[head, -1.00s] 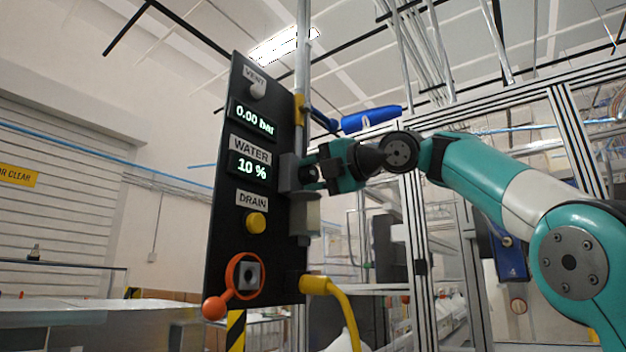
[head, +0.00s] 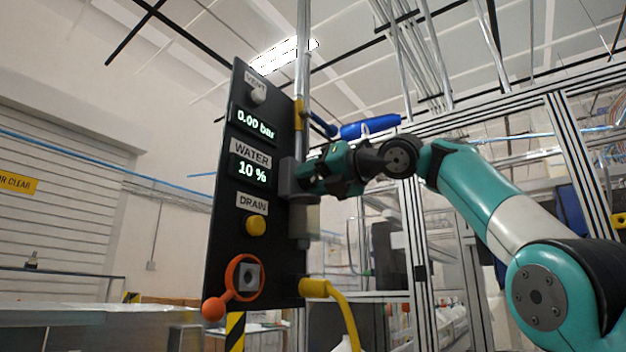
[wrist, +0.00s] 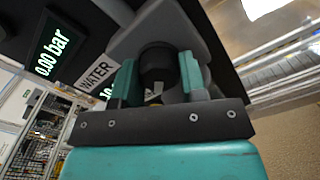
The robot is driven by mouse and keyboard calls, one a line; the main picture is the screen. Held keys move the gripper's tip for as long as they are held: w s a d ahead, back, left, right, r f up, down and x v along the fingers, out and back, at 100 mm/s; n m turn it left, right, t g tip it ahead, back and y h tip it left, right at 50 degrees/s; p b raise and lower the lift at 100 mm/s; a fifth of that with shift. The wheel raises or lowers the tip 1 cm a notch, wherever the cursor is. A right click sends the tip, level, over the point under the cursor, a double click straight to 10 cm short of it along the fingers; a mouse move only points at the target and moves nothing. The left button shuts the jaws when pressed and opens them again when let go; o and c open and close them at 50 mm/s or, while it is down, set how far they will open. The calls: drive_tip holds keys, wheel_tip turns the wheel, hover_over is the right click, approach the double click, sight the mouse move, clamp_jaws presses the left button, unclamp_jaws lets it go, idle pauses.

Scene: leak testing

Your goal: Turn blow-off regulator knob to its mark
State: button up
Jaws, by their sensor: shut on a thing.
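The regulator is a grey block (head: 288,180) on the right edge of the black panel (head: 232,215), level with the WATER readout. Its dark round knob (wrist: 157,62) shows in the wrist view between the two teal fingers. My gripper (head: 303,178) is shut on the knob from the right side; it also shows in the wrist view (wrist: 156,82). A small pale mark (wrist: 153,96) shows near the knob's close end. In the head view the gripper hides the knob. I cannot tell how the knob stands against its mark.
The panel carries a vent knob (head: 257,95), readouts of 0.00 bar and 10 %, a yellow drain button (head: 256,225) and an orange lever (head: 214,308). A yellow hose (head: 343,308) hangs below. An aluminium frame (head: 408,215) stands behind.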

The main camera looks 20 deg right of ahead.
idle(0.4)
drive_tip(key=o, duration=0.9)
drive_tip(key=shift+o, duration=0.2)
drive_tip(key=p+v, duration=0.1)
drive_tip(key=v, duration=1.6)
drive_tip(key=shift+d, duration=0.15)
drive_tip(key=shift+s, duration=0.1)
